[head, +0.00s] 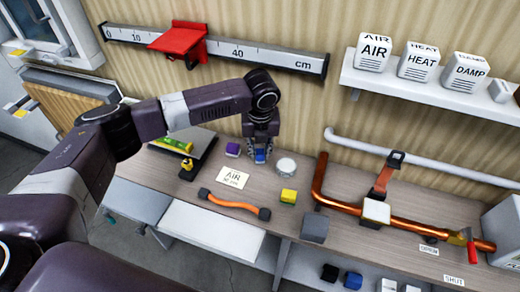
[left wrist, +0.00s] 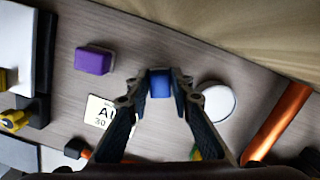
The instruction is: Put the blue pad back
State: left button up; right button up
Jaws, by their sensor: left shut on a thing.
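The blue pad (head: 260,156) is a small blue block between the fingertips of my left gripper (head: 259,146), near the back of the bench. The left wrist view shows the pad (left wrist: 160,86) with a finger on each side, so my left gripper (left wrist: 160,78) is shut on it. I cannot tell whether the pad touches the bench. A purple block (head: 233,150) lies to its left and a round white disc (head: 285,167) to its right. The card marked AIR 30 (head: 233,178) lies in front and to the left. My right gripper is not in view.
A yellow block (head: 288,196), grey block (head: 314,228) and orange hose (head: 233,204) lie on the bench (head: 180,190). A copper pipe (head: 322,180) rises to the right. Another blue block (head: 352,281) sits below the bench beside a black one (head: 330,272).

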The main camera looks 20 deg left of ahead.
aim_at(260, 155)
pick_arm(q)
jog(key=o, duration=1)
jog(key=shift+f, duration=0.15)
jog(key=r, duration=0.2)
jog(key=r+b, duration=0.1)
jog(key=r, duration=0.2)
jog(key=s+r, duration=0.1)
jog(key=r, duration=0.1)
jog(key=shift+d+r, duration=0.2)
jog(key=shift+r, duration=0.2)
jog(key=shift+s+f, duration=0.1)
jog(key=shift+s, duration=0.05)
